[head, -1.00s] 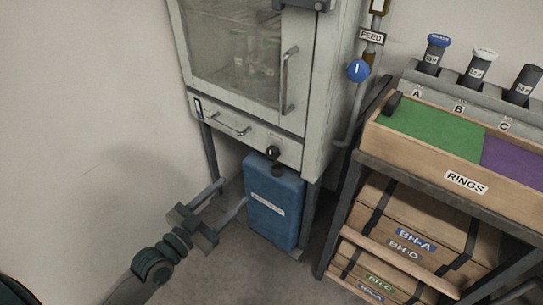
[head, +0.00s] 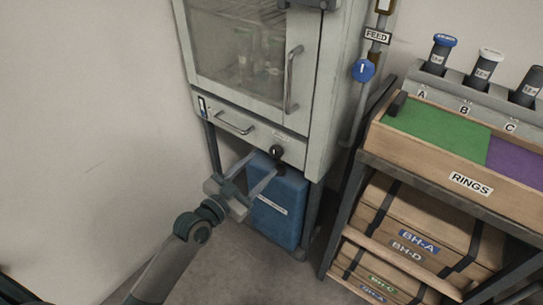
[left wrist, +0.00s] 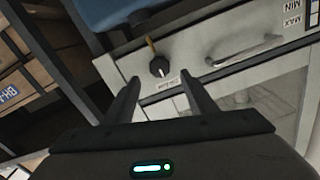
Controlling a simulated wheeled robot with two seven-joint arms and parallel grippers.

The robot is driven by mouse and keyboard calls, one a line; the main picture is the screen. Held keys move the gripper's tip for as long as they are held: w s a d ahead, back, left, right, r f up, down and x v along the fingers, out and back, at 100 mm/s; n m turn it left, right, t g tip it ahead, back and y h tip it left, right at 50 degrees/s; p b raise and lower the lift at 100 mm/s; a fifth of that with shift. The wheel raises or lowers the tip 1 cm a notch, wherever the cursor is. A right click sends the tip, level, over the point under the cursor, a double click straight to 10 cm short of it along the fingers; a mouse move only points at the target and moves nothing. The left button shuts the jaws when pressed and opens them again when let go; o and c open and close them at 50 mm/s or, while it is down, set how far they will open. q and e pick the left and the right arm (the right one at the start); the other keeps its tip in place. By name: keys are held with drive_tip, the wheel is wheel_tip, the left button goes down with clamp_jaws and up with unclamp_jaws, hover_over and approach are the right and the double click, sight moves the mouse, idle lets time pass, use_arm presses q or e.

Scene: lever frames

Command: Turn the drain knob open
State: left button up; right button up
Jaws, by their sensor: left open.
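The black drain knob (head: 276,151) is on the lower front panel of the pale cabinet (head: 210,107), above a blue container (head: 279,208). A small white mark shows on it. My left gripper (head: 262,164) is open and empty, its fingers pointing up toward the knob from the lower left. In the left wrist view the knob (left wrist: 159,67) appears between the two fingertips (left wrist: 160,77), beyond them. I see no contact with it. A brass-coloured stub (left wrist: 150,45) is beside the knob there. My right gripper is not in view.
A drawer-like handle (head: 235,123) is left of the knob, and a vertical door handle (head: 292,79) is above. A blue feed valve (head: 363,70) is to the right. A rack with a rings tray (head: 420,155) and boxes (head: 425,225) stands at right. Floor in front is clear.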

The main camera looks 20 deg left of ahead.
sight(274, 154)
use_arm(q)
drive_tip(key=shift+x, duration=3.2)
drive_tip(key=c, duration=1)
